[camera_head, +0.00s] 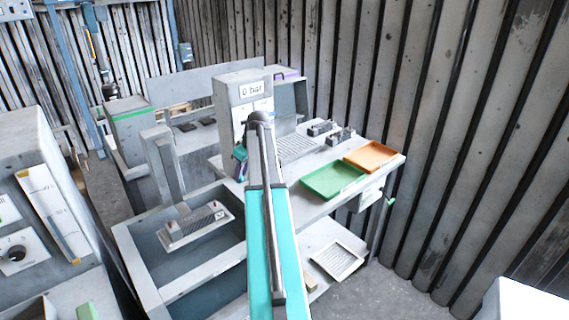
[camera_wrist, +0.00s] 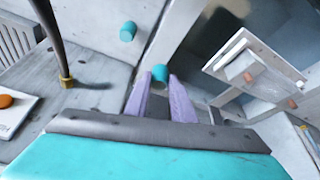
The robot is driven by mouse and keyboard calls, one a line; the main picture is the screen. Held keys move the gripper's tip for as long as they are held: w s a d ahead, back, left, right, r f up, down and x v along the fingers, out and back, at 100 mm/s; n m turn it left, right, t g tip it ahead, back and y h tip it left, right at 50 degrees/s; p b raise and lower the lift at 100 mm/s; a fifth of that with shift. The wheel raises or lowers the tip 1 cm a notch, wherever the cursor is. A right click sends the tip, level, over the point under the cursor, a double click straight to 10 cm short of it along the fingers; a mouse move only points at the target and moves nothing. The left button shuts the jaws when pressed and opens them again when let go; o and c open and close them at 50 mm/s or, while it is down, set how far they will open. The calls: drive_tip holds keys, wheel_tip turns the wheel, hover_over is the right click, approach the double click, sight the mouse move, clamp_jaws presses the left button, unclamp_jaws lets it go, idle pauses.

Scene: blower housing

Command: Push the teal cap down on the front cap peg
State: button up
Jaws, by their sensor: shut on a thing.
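In the wrist view, my gripper (camera_wrist: 160,84) has its two pale purple fingers closed around a small teal cap (camera_wrist: 160,72) at their tips. A second small teal cylinder (camera_wrist: 128,31), like a cap, shows apart from the fingers on a pale grey surface. I cannot tell which peg, if any, is under the cap in my gripper; the fingers hide its lower part. In the head view, my arm covers most of the work spot, and only a bit of teal and purple at my gripper (camera_head: 240,155) shows beside the grey housing (camera_head: 243,95).
A dark hose with a brass fitting (camera_wrist: 66,80) stands close left in the wrist view. An orange piece (camera_wrist: 5,101) lies at the left edge. A pale plate with a block (camera_wrist: 255,72) is at right. A green tray (camera_head: 333,181) and orange tray (camera_head: 371,155) sit on the bench.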

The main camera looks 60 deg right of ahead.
drive_tip(key=s+d+p, duration=0.1)
drive_tip(key=s+d, duration=1)
drive_tip(key=d, duration=0.1)
drive_tip(key=shift+d+f+p, duration=0.35)
drive_tip(key=shift+d+p, duration=0.05)
drive_tip(key=shift+s+f, duration=0.1)
drive_tip(key=shift+f, duration=0.05)
drive_tip(key=shift+f+b, duration=0.7)
drive_tip(key=shift+f, duration=1.15)
drive_tip(key=shift+f+b, duration=1.35)
drive_tip(key=shift+f, duration=0.25)
idle(1.8)
drive_tip(key=o, duration=1.1)
drive_tip(key=shift+r, duration=0.1)
